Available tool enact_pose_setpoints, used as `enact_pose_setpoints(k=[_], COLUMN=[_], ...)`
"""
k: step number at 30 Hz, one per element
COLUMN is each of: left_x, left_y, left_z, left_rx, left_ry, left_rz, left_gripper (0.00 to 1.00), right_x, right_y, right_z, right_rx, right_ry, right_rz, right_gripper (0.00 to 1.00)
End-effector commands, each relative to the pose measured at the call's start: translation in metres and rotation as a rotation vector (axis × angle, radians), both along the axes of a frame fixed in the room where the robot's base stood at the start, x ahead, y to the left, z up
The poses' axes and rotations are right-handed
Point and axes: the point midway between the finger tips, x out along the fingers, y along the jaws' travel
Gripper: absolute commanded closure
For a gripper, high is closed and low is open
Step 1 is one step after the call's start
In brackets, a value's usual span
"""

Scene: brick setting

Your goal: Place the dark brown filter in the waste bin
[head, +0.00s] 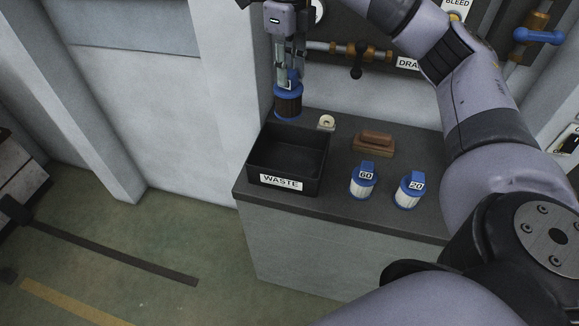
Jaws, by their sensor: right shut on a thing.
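The dark brown filter (288,104) has blue end caps and hangs upright above the back of the counter, just behind the waste bin. My right gripper (289,80) is shut on the top of this filter. The black waste bin (316,178) is an open box with a WASTE label on its front, at the counter's left end. It looks empty inside. My left gripper is not in the head view.
Two white filters with blue caps stand on the counter, one marked 60 (363,184) and one marked 20 (408,193). A brown block (374,142) and a small cream ring-shaped part (326,122) lie behind them. Pipes with valves (357,55) run along the wall.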

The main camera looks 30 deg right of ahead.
Motion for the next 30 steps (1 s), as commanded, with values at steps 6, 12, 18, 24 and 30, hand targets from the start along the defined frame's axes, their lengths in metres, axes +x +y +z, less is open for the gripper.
enact_pose_setpoints(k=[6,12,18,24,30], left_x=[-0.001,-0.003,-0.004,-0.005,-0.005], left_y=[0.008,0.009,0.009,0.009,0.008], left_z=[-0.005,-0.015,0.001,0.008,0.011], left_rx=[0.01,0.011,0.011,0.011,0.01], left_ry=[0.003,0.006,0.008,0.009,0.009], left_rz=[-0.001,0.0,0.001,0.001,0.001], left_gripper=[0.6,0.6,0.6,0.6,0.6], right_x=[0.002,0.001,0.0,0.002,0.001], right_y=[-0.005,-0.005,-0.006,-0.006,-0.006], right_z=[-0.009,-0.059,-0.106,-0.142,-0.159], right_rx=[0.0,0.001,-0.002,-0.002,-0.001], right_ry=[0.004,0.006,0.006,0.0,0.002], right_rz=[-0.121,-0.12,-0.121,-0.12,-0.12], right_gripper=[1.0,1.0,1.0,1.0,1.0])
